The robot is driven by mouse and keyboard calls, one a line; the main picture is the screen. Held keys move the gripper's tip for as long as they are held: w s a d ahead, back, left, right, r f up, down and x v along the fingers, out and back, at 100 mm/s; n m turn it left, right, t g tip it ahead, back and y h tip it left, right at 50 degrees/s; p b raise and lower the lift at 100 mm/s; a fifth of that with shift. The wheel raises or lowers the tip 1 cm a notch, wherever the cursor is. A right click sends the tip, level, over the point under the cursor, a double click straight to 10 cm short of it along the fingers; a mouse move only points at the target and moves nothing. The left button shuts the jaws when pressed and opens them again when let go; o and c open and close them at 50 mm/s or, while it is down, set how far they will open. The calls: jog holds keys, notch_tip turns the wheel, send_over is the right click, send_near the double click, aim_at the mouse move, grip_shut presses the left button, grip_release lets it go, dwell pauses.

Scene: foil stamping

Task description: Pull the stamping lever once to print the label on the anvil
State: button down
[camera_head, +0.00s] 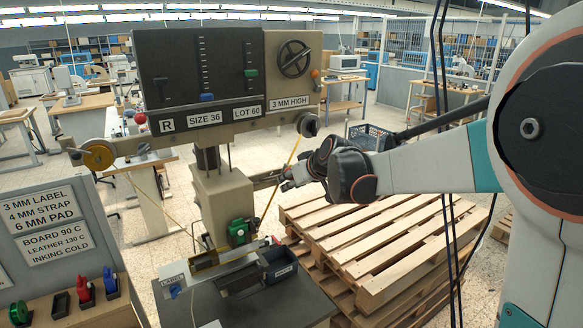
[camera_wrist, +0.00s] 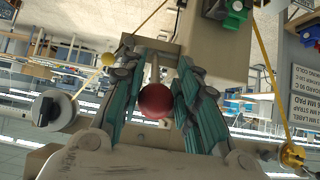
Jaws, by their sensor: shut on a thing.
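The stamping press (camera_head: 215,185) stands left of centre in the head view, with a dark front panel and signs for R, SIZE 36, LOT 60 and 3 MM HIGH. My gripper (camera_head: 284,184) reaches in from the right to the side of its column. In the wrist view my gripper (camera_wrist: 160,70) has its teal fingers on both sides of the lever, shut on it near its red ball knob (camera_wrist: 155,101). The lever itself is mostly hidden by my gripper in the head view. The anvil area (camera_head: 215,262) is below the press head; I cannot make out a label there.
A dark bin (camera_head: 278,264) sits right of the anvil on the grey bench (camera_head: 285,308). Stacked wooden pallets (camera_head: 385,245) lie below my arm. Dark cables hang near my arm.

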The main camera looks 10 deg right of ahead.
jog(key=shift+w+a+r+p, duration=0.1)
jog(key=shift+w+r+p, duration=0.25)
jog(key=shift+r, duration=0.3)
jog(key=shift+w+a+r+p, duration=0.1)
jog(key=shift+w+r+p, duration=0.15)
jog(key=shift+r, duration=0.45)
jog(key=shift+w+a+r+p, duration=0.1)
jog(key=shift+w+r+p, duration=0.25)
jog(key=shift+r, duration=0.3)
jog(key=c, duration=1.1)
grip_release()
jog(key=v, duration=1.2)
jog(key=shift+s+f, duration=0.1)
jog(key=shift+s, duration=0.05)
